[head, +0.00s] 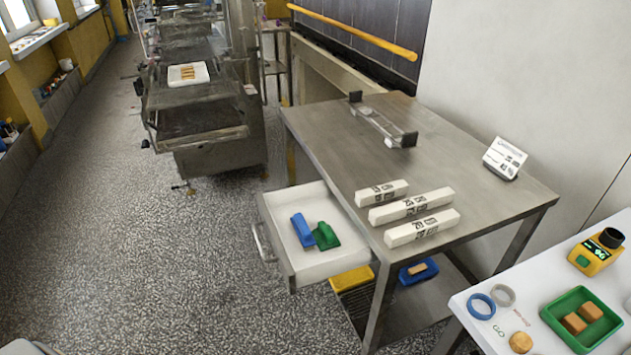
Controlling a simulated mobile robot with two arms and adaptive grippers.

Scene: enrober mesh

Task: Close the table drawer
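The table drawer (297,271) is pulled out from the left side of the steel table (440,150). Its metal handle (262,242) faces left, toward the open floor. Inside the white drawer lie a blue block-like item (303,230) and a green one (326,236), close together. Neither of my grippers shows in the head view. A small pale shape at the bottom left edge is too cut off to identify.
Several white labelled bars (412,205), a clear fixture (385,128) and a sign (505,157) stand on the tabletop. A white table (478,328) with a green tray (548,314) is at lower right. Speckled floor (150,260) left of the drawer is clear.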

